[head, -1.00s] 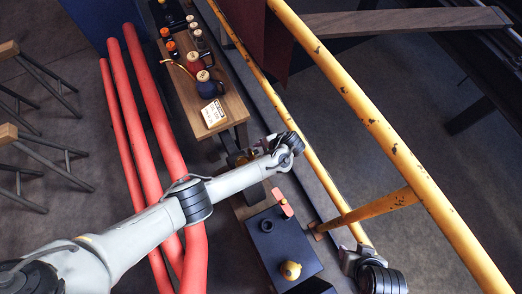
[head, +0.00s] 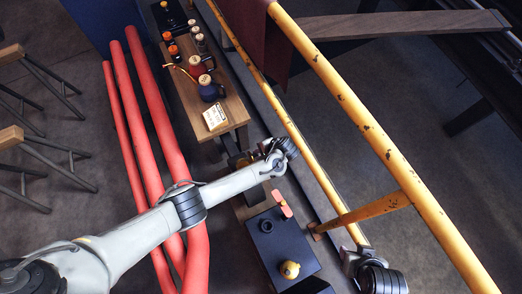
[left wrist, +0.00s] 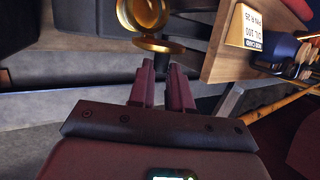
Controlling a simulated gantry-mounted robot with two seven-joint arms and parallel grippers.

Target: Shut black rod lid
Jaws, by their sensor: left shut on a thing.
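My left gripper (left wrist: 162,85) shows in the left wrist view with its two dark fingers close together. They are shut on a dark, narrow piece (left wrist: 162,63) just below a brass disc (left wrist: 157,46). A round brass cap (left wrist: 146,14) sits just above that disc. I cannot tell for sure which piece is the black rod lid. In the head view, a small brass-coloured part (head: 240,159) shows beside my left wrist, below the near end of the wooden bench. My right gripper's fingers do not show.
The wooden bench (head: 232,108) holds several jars and a label card (head: 214,116). Red pipes (head: 146,120) run under my left arm. A yellow rail (head: 380,145) crosses the right side.

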